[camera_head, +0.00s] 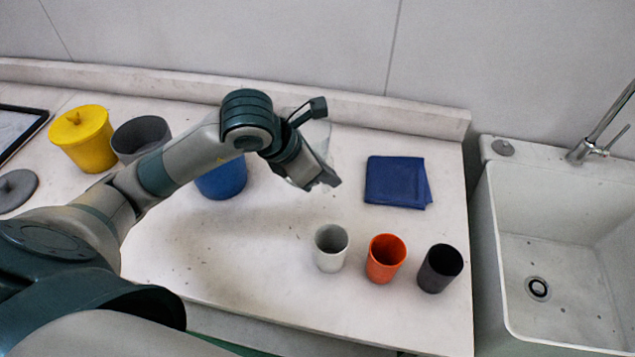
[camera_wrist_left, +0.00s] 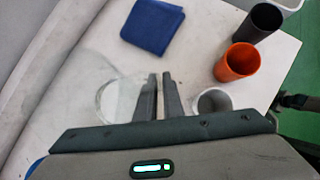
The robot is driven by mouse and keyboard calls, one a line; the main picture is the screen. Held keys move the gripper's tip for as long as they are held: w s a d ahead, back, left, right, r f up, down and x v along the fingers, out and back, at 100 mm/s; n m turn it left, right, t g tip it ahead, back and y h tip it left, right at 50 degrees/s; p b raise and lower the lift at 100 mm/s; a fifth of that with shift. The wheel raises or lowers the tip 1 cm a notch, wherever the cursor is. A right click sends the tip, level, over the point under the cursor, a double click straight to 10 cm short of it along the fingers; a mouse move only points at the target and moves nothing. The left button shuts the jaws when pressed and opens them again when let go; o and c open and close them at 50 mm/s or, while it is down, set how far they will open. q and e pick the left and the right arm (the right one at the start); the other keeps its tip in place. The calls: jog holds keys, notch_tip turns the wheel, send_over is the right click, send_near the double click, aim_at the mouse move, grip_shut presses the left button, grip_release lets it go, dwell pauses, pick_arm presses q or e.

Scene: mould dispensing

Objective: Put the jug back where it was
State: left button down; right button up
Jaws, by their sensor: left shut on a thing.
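The clear jug (camera_head: 318,132) shows faintly behind my left gripper in the head view. Its round transparent rim or base shows in the left wrist view (camera_wrist_left: 104,88), left of the fingers. My left gripper (camera_head: 322,182) is shut on the jug, over the middle of the counter; its fingers (camera_wrist_left: 159,92) are close together in the left wrist view. The arm hides part of the jug, and I cannot tell whether the jug touches the counter. A dark shape at the right edge of the left wrist view may be my right gripper; its jaws are unclear.
White (camera_head: 330,249), orange (camera_head: 386,259) and dark grey (camera_head: 440,268) cups stand front right. A folded blue cloth (camera_head: 395,181) lies behind them. A blue container (camera_head: 222,182), grey pot (camera_head: 140,136) and yellow lidded pot (camera_head: 83,139) are left. A sink (camera_head: 560,300) is right.

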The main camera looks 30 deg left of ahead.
pick_arm(q)
jog(key=w+a+f+p, duration=0.1)
jog(key=w+a+f, duration=0.1)
jog(key=w+a+f+p, duration=0.1)
jog(key=w+a, duration=0.1)
jog(key=w, duration=0.1)
jog(key=shift+a+f, duration=0.35)
jog(key=shift+f, duration=0.2)
